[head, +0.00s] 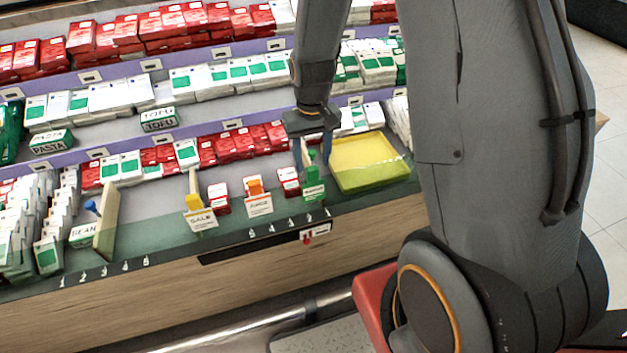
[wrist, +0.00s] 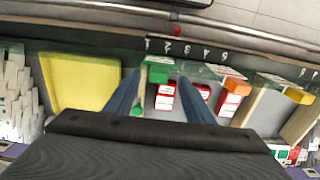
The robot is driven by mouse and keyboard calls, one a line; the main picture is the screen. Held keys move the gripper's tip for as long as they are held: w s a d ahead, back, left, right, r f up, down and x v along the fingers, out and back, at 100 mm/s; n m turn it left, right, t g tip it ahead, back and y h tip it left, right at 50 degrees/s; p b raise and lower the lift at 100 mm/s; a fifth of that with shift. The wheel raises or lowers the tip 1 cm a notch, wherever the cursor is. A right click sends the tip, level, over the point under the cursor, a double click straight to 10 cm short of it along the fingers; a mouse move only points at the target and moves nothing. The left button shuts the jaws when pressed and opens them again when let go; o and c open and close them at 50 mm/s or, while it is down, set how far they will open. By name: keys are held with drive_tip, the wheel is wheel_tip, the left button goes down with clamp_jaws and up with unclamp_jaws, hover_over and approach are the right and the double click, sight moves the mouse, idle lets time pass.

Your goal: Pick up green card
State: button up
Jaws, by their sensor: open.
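The green card (head: 313,190) stands at the front edge of the shelf, left of the yellow tray, with a green clip-like part above it. In the wrist view the green part (wrist: 158,74) shows between the ends of my two blue fingers. My gripper (head: 312,152) is open, pointing down just above and around the green piece in the head view. The gripper in the wrist view (wrist: 159,82) has space between its fingers. I cannot tell whether either finger touches the green piece.
The yellow tray (head: 366,162) is close on the right. An orange-topped card (head: 257,197), a yellow-topped card (head: 199,213) and small red boxes (head: 289,181) stand to the left. Rows of red and white-green boxes fill the shelves behind.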

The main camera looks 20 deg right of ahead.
sight(313, 169)
drive_tip(key=shift+f+p, duration=0.65)
drive_tip(key=shift+f, duration=1.7)
drive_tip(key=c, duration=1.1)
drive_tip(key=shift+r, duration=0.15)
